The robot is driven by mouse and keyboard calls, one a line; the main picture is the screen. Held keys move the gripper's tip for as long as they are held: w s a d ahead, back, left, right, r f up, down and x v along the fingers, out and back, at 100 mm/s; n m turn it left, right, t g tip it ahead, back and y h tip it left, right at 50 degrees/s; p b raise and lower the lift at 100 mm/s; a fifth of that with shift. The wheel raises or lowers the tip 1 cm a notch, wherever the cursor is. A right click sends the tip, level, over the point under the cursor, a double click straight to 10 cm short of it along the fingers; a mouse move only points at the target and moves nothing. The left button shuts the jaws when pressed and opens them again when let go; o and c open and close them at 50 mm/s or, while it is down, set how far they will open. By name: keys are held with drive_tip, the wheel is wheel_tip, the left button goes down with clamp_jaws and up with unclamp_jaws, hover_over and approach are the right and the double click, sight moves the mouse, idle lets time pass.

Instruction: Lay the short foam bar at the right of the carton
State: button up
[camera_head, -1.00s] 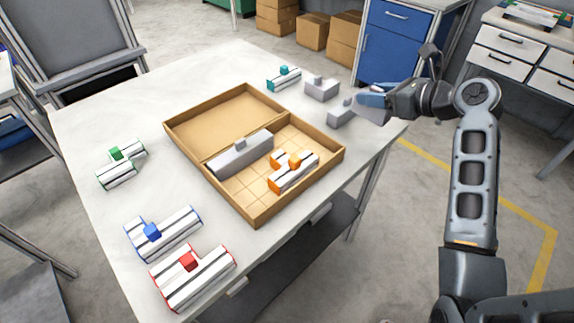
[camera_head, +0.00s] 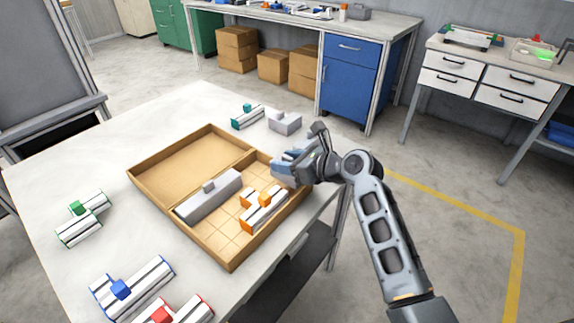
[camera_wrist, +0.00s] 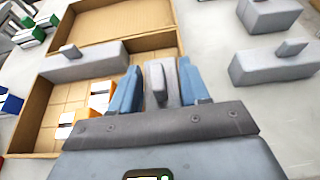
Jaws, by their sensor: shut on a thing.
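My gripper (camera_head: 284,170) is at the back right corner of the carton (camera_head: 146,188), seemingly above its rim. In the wrist view its blue fingers are shut on a narrow grey piece, the short foam bar (camera_wrist: 157,84); its lower part is mostly hidden. The carton has an empty left compartment and a gridded right compartment. A longer grey foam bar (camera_head: 208,198) with a knob lies along the divider, inside the right compartment. An orange-and-white block (camera_head: 264,208) stands in that compartment, right of the long bar.
Two other grey bars lie on the table right of the carton in the wrist view, a nearer one (camera_wrist: 275,67) and a farther one (camera_wrist: 268,15). A teal-white block (camera_head: 247,117) is behind the carton. Green (camera_head: 81,219), blue (camera_head: 132,287) and red (camera_head: 180,311) blocks are left and front.

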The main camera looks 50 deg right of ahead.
drive_tip(key=shift+f, duration=0.65)
drive_tip(key=shift+f, duration=0.4)
drive_tip(key=shift+f, duration=0.2)
drive_tip(key=o, duration=1)
